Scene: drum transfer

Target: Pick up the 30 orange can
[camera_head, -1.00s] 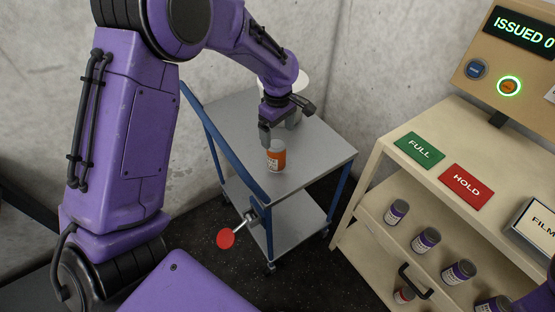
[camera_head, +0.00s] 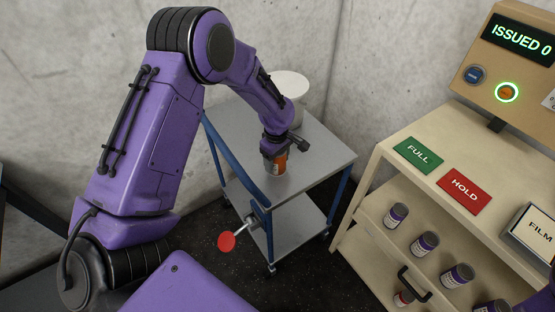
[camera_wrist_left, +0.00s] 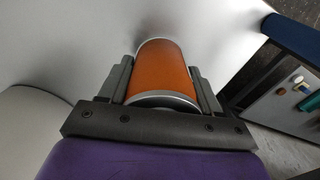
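In the left wrist view the orange can (camera_wrist_left: 163,72) lies between the two fingers of my left gripper (camera_wrist_left: 163,80), one on each side and very close. I cannot tell whether they press on it. My right gripper is out of view.
A white round container (camera_head: 291,88) stands behind the gripper on the cart. A blue rail (camera_head: 232,155) runs along the cart's left edge. At right, a beige rack (camera_head: 372,185) holds several purple-labelled cans, with a green FULL plate (camera_head: 418,154) and red HOLD plate (camera_head: 464,191) on top.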

